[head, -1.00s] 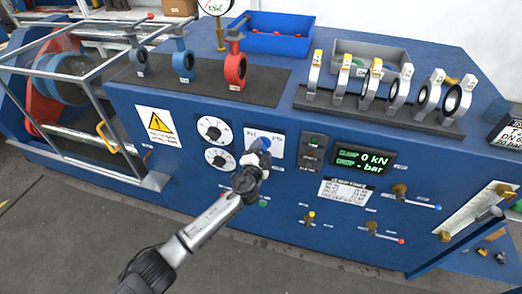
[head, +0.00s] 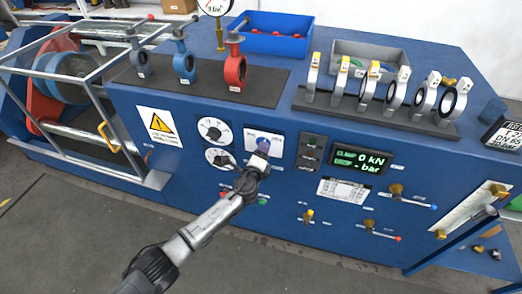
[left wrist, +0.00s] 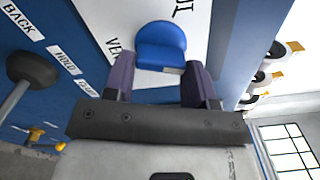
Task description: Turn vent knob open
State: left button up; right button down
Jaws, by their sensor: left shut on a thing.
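The vent knob is a round blue knob on a white label plate (head: 274,138) on the blue front panel. Only a small part of the knob (head: 262,145) shows in the head view, just above my left gripper (head: 260,157). In the left wrist view the knob (left wrist: 162,44) stands between the two purple-grey fingers of my left gripper (left wrist: 160,75), which is shut on it. Part of the plate lettering shows there, including "VE". The knob's pointer mark cannot be made out. My right gripper is not in view.
Two white dials (head: 216,130) sit left of the knob, and a dark switch strip (head: 311,150) and a green-lit display (head: 360,160) sit right. Brass valves with levers (head: 397,190) stick out lower right. In the wrist view a black round knob (left wrist: 32,68) stands close at left.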

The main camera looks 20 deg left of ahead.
pick_arm(q)
jog(key=shift+a+m+p, duration=0.1)
jog(key=shift+m+p, duration=1.05)
jog(key=shift+m, duration=2.65)
jog(key=shift+f, duration=0.1)
jog(key=o, duration=0.9)
jog(key=shift+o, duration=0.2)
